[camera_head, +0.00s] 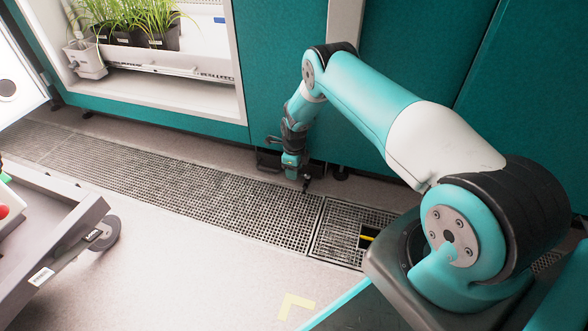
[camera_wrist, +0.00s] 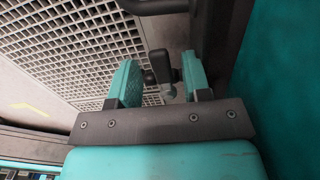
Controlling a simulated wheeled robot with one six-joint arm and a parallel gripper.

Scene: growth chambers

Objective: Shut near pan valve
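In the wrist view a small valve with a dark handle (camera_wrist: 161,66) and a grey body (camera_wrist: 169,93) shows between the two teal fingers of my gripper (camera_wrist: 162,80). The gripper is open. A gap shows between the left finger and the valve; the right finger is very close to the handle, and I cannot tell whether it touches. In the head view my gripper (camera_head: 297,175) points down low beside the teal cabinet, above the floor grating's far edge. The valve is small and mostly hidden there.
Floor grating (camera_head: 190,193) runs along the cabinets, with a square opening holding something yellow (camera_head: 369,235). A dark bar (camera_wrist: 150,5) lies beyond the fingers. Potted grass (camera_head: 140,22) stands in a chamber at upper left. A grey wheeled cart (camera_head: 50,225) stands at left.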

